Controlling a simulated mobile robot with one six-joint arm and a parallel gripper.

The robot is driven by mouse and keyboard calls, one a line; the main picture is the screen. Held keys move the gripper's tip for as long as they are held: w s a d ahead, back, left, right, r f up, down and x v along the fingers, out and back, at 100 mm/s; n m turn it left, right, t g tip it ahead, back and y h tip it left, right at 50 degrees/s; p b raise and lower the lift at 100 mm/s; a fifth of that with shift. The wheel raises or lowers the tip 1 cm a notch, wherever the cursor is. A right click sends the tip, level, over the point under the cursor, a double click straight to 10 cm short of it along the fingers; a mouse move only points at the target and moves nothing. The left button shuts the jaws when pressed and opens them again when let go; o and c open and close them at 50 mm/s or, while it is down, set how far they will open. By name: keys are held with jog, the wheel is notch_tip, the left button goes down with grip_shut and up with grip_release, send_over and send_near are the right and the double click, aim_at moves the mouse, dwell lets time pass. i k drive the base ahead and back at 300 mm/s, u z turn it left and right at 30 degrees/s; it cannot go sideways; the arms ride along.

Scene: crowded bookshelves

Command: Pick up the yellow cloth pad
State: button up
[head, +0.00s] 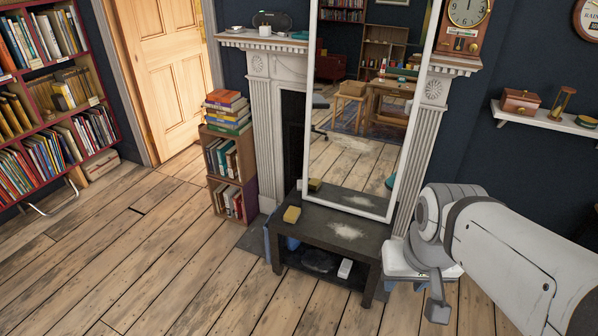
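The yellow cloth pad (291,214) is a small block-like piece near the left end of the dark low table (323,237). It lies flat on the tabletop, and its reflection shows in the mirror behind it. My gripper (438,308) hangs at the lower right, to the right of the table and well apart from the pad. Only a grey end part of it shows, so I cannot tell whether its fingers are open or shut.
A tall white-framed mirror (399,170) stands at the table's back, before the fireplace. A pale dusty patch (348,231) marks the tabletop. Crates of books (226,171) stand left of the table. The wooden floor (150,270) at left and front is clear.

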aim_at(293, 214)
jog(key=u, duration=1.95)
jog(key=i, duration=2.3)
jog(key=z, duration=3.2)
jog(key=i, duration=0.95)
jog(key=u, duration=0.1)
